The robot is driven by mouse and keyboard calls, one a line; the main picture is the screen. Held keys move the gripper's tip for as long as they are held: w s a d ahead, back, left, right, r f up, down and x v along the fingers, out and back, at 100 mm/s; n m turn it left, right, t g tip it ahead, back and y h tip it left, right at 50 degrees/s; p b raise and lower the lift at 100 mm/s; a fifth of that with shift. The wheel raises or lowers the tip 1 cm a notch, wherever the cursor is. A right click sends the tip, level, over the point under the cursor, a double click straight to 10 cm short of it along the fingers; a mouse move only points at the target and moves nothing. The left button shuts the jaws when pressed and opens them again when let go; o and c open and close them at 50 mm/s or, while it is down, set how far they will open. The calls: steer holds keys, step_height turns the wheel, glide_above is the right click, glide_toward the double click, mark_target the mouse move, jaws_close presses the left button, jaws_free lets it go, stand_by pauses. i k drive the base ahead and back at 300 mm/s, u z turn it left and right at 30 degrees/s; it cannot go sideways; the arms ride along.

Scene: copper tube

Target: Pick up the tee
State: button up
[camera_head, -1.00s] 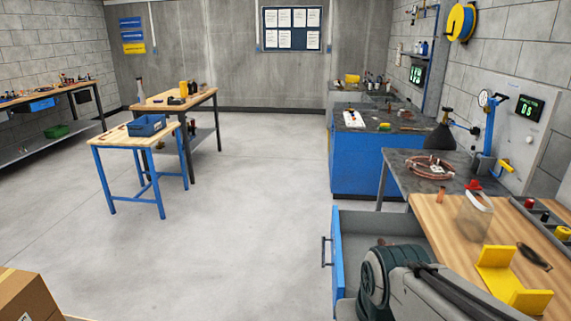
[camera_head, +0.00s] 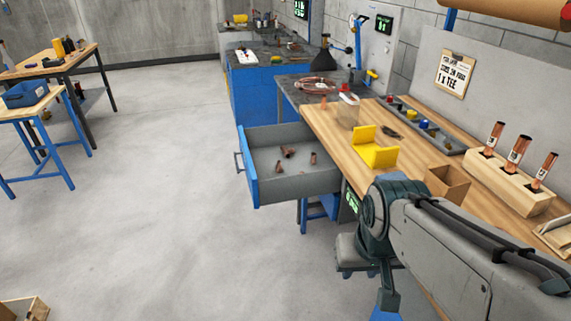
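The open blue drawer (camera_head: 262,195) juts out from the left side of the wooden bench. Several small copper fittings lie apart on its grey floor. One (camera_head: 287,153) lies toward the back and looks branched, one (camera_head: 279,167) is nearer the left front, and one (camera_head: 313,158) is toward the right. They are too small to tell surely which is a tee. My arm crosses the lower right and bends down in front of the bench.
A clipboard note (camera_head: 454,73) mentions one tee. The floor left of the drawer is clear.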

mark_target(287, 152)
steer(key=z, duration=0.25)
steer(key=k, duration=0.25)
steer(key=u, duration=0.85)
steer(key=i, duration=1.4)
steer(key=z, duration=0.15)
steer(key=k, duration=0.1)
steer(key=u, duration=0.75)
steer(key=i, duration=0.5)
